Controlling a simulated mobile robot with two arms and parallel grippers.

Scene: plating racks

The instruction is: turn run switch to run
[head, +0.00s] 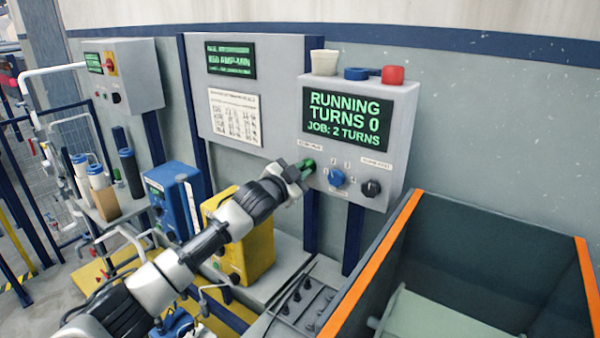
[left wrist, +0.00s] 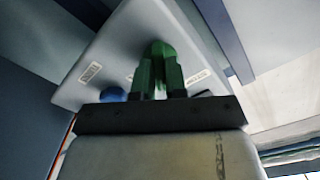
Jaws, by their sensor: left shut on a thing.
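My left gripper (head: 303,169) is at the lower left of the box face, shut on the green run switch (head: 309,164), which the fingers mostly hide. In the left wrist view the gripper (left wrist: 158,80) reaches up to the box face (left wrist: 120,50), with green showing at the fingers. The switch's exact angle cannot be told. My right gripper is not in view.
Right of the gripper are a blue knob (head: 336,177) and a black knob (head: 371,188). An orange-rimmed tank (head: 372,262) lies below right. A yellow unit (head: 257,243) stands below the arm.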

